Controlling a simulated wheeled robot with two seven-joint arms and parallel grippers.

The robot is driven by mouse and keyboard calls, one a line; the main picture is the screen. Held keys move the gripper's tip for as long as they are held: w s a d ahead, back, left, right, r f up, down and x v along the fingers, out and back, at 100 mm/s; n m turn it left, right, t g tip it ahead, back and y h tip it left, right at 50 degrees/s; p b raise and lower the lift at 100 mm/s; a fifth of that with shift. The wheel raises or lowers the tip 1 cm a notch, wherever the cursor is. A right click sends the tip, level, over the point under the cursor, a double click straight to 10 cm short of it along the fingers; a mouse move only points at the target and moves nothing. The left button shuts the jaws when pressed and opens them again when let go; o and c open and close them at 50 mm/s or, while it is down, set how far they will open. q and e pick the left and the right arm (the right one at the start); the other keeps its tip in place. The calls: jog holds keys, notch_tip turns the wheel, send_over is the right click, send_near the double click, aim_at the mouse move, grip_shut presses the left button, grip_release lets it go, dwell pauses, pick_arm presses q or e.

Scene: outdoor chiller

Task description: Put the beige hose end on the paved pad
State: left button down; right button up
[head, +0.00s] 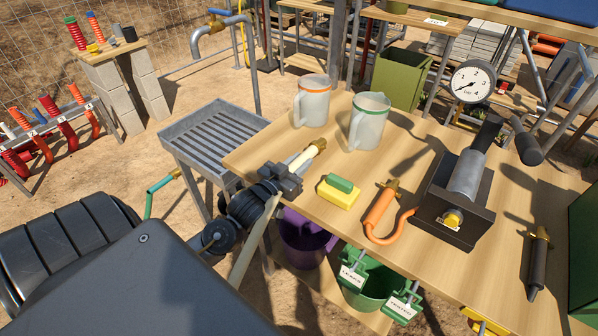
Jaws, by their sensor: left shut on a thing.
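The beige hose end (304,159) has a brass tip and sits at the left edge of the wooden table, pointing up and right. My left gripper (288,180) is shut on it, at or just above the table's edge; I cannot tell if the hose end touches the wood. A pale beige hose (254,243) hangs down from the gripper past the table edge. I cannot make out a paved pad; the visible ground is sandy. My right gripper is not in view.
The wooden table (340,214) bears two mugs (312,101) (369,122), a yellow-green sponge (339,191), an orange hose end (380,208), a pump with a gauge (466,180) and a black hose end (537,265). A metal drain tray (212,137) stands left. Purple (306,243) and green (375,283) buckets sit below.

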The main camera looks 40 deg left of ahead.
pick_arm(q)
jog(key=shift+w+a+f, duration=0.1)
jog(key=shift+f, duration=1.65)
jog(key=c, duration=1.6)
grip_release()
jog(key=shift+f, duration=0.2)
jog(key=o, duration=0.5)
jog(key=shift+c, duration=0.2)
jog(key=shift+r, duration=0.15)
